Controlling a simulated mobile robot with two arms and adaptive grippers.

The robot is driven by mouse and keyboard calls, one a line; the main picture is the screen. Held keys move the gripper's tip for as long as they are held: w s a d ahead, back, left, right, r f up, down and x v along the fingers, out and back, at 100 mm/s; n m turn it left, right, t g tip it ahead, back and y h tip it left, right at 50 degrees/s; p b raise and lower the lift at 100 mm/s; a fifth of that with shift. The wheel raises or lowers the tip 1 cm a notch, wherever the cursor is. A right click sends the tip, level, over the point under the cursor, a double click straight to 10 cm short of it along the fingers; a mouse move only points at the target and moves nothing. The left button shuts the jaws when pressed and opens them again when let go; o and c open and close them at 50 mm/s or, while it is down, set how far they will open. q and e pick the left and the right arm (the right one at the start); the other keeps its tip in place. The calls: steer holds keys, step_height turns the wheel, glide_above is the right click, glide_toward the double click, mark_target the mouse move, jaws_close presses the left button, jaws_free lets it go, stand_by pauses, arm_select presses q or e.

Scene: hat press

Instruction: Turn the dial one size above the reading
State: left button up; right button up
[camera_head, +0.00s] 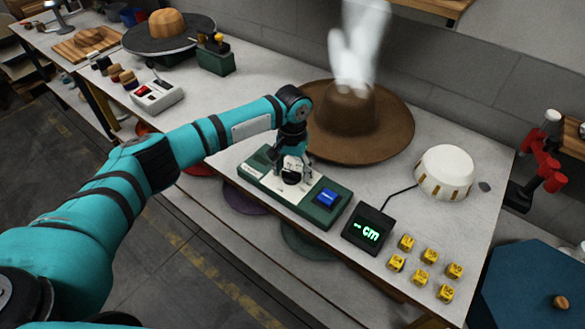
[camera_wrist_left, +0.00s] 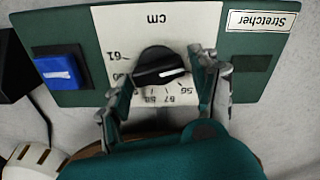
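The dial, a black knob with a white line (camera_wrist_left: 160,68), sits on a white plate numbered from about 56 to 61 and marked cm. The line's right end points near 56. The plate is on the green Stretcher box (camera_head: 258,176). My left gripper (camera_head: 293,170) is over the dial, its fingers on either side of the knob in the left wrist view (camera_wrist_left: 163,75); they look apart, and contact is unclear. The black display (camera_head: 368,228) reads "-- cm" in green. My right gripper is not in view.
A blue button (camera_head: 327,198) is on the box's right part. A brown hat (camera_head: 358,125) under white steam stands behind. A white round device (camera_head: 444,172) is wired to the display. Several yellow cubes (camera_head: 421,278) lie at front right. A white two-switch box (camera_head: 157,95) stands left.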

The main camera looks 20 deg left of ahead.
arm_select(q)
steer(key=c, duration=0.8)
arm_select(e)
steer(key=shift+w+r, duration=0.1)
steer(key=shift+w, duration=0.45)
